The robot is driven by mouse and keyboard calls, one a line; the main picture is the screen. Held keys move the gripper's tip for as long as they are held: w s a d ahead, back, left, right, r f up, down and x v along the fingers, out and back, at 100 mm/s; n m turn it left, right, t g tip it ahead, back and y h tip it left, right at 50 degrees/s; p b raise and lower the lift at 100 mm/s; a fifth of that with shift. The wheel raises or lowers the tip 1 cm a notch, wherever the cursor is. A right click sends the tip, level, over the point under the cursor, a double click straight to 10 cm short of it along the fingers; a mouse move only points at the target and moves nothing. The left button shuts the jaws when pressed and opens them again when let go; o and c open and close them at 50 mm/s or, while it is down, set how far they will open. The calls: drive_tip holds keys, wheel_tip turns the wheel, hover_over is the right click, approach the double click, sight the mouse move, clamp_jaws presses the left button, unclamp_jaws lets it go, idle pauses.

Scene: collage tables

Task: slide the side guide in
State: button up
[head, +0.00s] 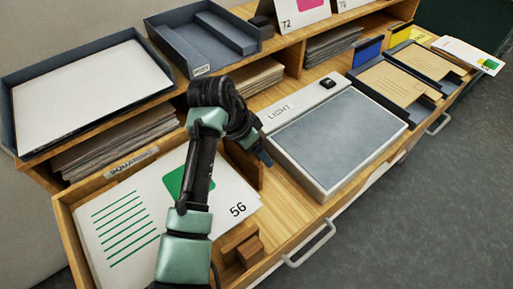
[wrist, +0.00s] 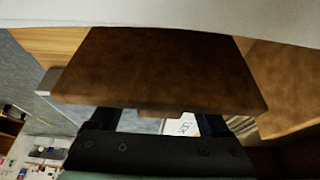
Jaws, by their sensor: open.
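The side guide appears to be the dark brown upright board (wrist: 160,65), which fills the middle of the wrist view. In the head view its edge (head: 257,178) shows beside the "56" sheet, mostly behind my arm. A small brown tab (wrist: 150,113) sticks out below the board between my fingers. My gripper (wrist: 160,121) is open, with one finger on each side of the tab. I cannot tell whether the fingers touch the board. In the head view my gripper (head: 263,157) is at the tray's right side. The "56" sheet (head: 130,215) lies in the wooden tray (head: 72,245).
Brown blocks (head: 240,246) sit at the tray's front right. The "LIGHT" panel (head: 335,130) stands close to the right of my gripper. Dark trays (head: 205,40) and shelves with paper stacks are behind. Metal handles (head: 310,243) stick out along the front edge.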

clamp_jaws()
idle(1.3)
